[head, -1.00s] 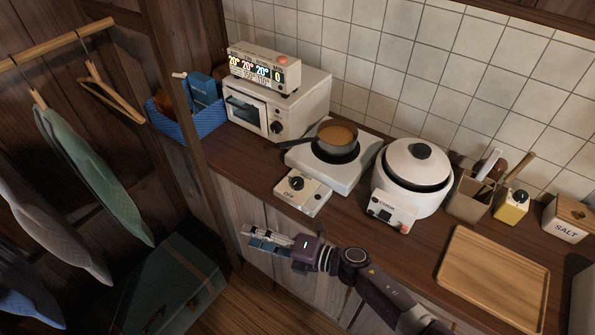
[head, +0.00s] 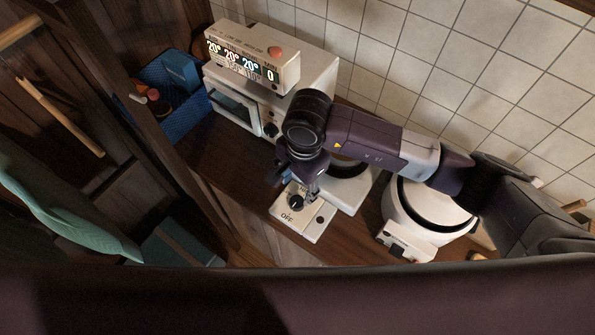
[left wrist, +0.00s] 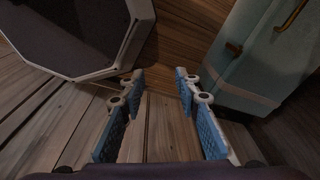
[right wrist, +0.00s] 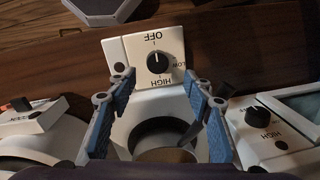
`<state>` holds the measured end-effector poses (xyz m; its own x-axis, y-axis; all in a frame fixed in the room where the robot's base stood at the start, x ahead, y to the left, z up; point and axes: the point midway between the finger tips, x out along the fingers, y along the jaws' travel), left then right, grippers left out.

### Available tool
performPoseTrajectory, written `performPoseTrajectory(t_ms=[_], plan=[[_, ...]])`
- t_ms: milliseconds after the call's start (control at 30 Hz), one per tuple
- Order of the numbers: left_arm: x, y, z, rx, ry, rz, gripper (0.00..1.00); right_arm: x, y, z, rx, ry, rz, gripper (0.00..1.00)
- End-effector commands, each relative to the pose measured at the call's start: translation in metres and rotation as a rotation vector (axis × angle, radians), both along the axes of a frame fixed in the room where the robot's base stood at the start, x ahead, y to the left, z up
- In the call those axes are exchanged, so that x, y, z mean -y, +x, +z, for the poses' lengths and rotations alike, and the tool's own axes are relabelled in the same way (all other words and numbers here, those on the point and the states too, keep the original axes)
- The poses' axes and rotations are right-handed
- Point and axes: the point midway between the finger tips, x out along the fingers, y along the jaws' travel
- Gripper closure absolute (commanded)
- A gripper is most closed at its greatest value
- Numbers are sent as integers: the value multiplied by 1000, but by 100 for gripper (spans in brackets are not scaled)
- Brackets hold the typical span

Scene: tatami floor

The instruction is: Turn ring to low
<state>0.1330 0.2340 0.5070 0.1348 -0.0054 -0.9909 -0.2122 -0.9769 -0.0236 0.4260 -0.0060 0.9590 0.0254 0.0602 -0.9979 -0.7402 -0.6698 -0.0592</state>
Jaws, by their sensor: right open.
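The ring's white control box (head: 310,221) stands on the counter in front of the white cooker (head: 352,190). Its black dial (right wrist: 158,62) is ringed by the words OFF, LOW and HIGH. The dial's white mark appears to point toward OFF. My right gripper (right wrist: 158,82) is open and empty, its fingers on either side of the box's near end, close to the dial; contact is not visible. In the head view the right gripper (head: 296,184) is just above the box. A pan (right wrist: 165,150) sits on the ring, mostly hidden by my arm in the head view. My left gripper (left wrist: 160,76) is open and empty.
The oven (head: 236,104) carries a display unit (head: 250,62) and has its own HIGH-marked dial (right wrist: 257,116). A rice cooker (head: 400,226) stands right of the ring. A blue basket (head: 190,118) is at left. Below the left gripper is wooden floor, beside a teal case (left wrist: 260,60).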

Motion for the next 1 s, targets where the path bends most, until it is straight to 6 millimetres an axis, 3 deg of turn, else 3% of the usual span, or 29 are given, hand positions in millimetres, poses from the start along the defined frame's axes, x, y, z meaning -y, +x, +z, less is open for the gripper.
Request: performPoseTrajectory(t_ms=[133, 300, 400, 533, 767, 967, 1000], plan=[[-1, -25, 4, -34, 2, 0, 70, 4, 2, -7, 15, -21, 12, 53], [-3, -60, 14, -82, 7, 0, 70, 2, 3, -33, 12, -18, 9, 53], [-3, -67, 19, -90, 6, 0, 70, 2, 3, -50, 11, -19, 9, 53], [-2, -58, 23, -78, 5, 0, 70, 1, 5, -65, 13, -17, 8, 53], [1, -22, 27, -27, -1, 0, 70, 0, 5, -76, 15, -15, 9, 53], [1, -28, 26, -37, 0, 0, 70, 0, 5, -76, 15, -15, 9, 53], [1, -32, 25, -41, 0, 0, 70, 0, 5, -76, 15, -15, 9, 58]])
